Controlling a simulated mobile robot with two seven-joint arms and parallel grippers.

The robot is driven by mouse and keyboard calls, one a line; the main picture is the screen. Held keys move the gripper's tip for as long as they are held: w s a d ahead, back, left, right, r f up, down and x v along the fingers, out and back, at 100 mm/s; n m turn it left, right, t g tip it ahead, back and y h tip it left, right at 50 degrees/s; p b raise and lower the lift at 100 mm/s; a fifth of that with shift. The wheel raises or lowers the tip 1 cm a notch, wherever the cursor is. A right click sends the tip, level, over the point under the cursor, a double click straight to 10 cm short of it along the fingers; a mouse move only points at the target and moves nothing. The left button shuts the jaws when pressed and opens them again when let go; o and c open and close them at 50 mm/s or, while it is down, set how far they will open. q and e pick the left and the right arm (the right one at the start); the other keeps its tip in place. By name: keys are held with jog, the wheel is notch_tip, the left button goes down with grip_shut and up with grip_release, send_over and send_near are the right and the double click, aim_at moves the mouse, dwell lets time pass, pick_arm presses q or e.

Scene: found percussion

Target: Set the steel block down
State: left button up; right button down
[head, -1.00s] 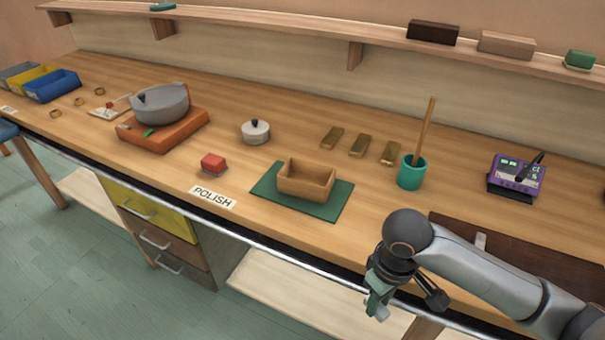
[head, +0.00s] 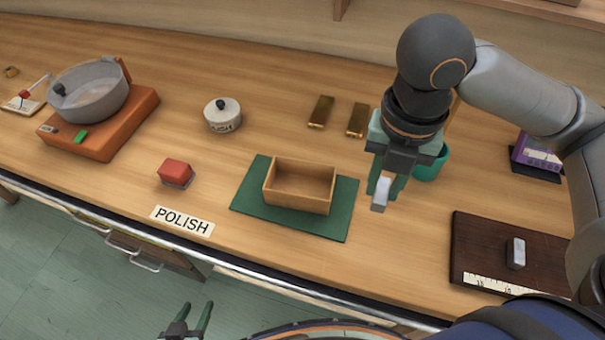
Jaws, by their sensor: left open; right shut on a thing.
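My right gripper (head: 386,180) is shut on a small light-grey steel block (head: 380,196). It holds the block between its green fingers, pointing down, just right of the green mat (head: 340,223) in the picture. Whether the block touches the bench is hard to tell, but it looks raised above it. My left gripper (head: 190,318) is open and empty at the bottom edge, in front of the bench.
An open wooden box (head: 298,203) stands on the mat. A dark board (head: 485,258) at right carries a small grey block (head: 516,253) and a ruler (head: 505,287). A teal cup (head: 432,166) is partly behind my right gripper. Bare bench lies between mat and board.

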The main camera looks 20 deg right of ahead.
jog(key=w+a+f, duration=0.4)
jog(key=w, duration=0.3)
send_over(314, 193)
jog(key=f, duration=0.4)
jog(key=shift+s+d+f, duration=0.2)
jog(key=shift+s+f, duration=0.1)
jog(key=shift+s, duration=0.1)
jog(key=shift+w+a+f+b, duration=0.2)
jog(key=shift+w+f+b, duration=0.1)
jog(key=shift+f, duration=1.65)
jog(key=shift+f, duration=0.15)
jog(key=c, duration=1)
grip_release()
